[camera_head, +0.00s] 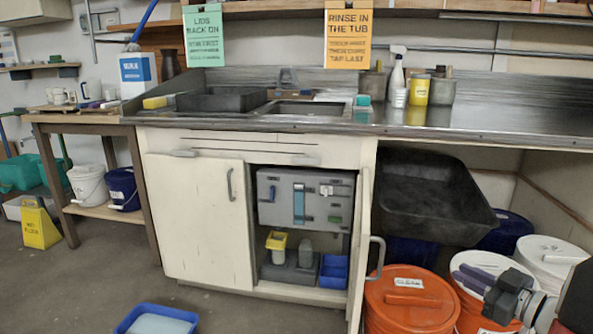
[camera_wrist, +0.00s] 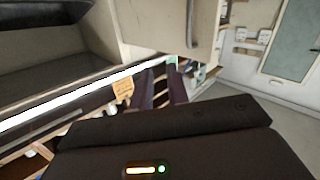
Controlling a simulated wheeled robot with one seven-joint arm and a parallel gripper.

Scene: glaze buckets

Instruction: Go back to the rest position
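My gripper (camera_head: 475,278) is at the lower right of the head view, with its two purple fingers pointing left in front of an orange bucket with a pale lid (camera_head: 488,262). In the wrist view the two dark fingers of my gripper (camera_wrist: 163,72) stand apart with a gap between them. I see nothing held in the gap. The rest position itself is not marked in either view.
An orange bucket with an orange lid (camera_head: 408,300) stands left of my gripper. A black tub (camera_head: 430,195) leans under the counter (camera_head: 480,122). The open cabinet door (camera_head: 361,250) juts out. A blue tray (camera_head: 158,318) lies on the floor, which is mostly clear at left.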

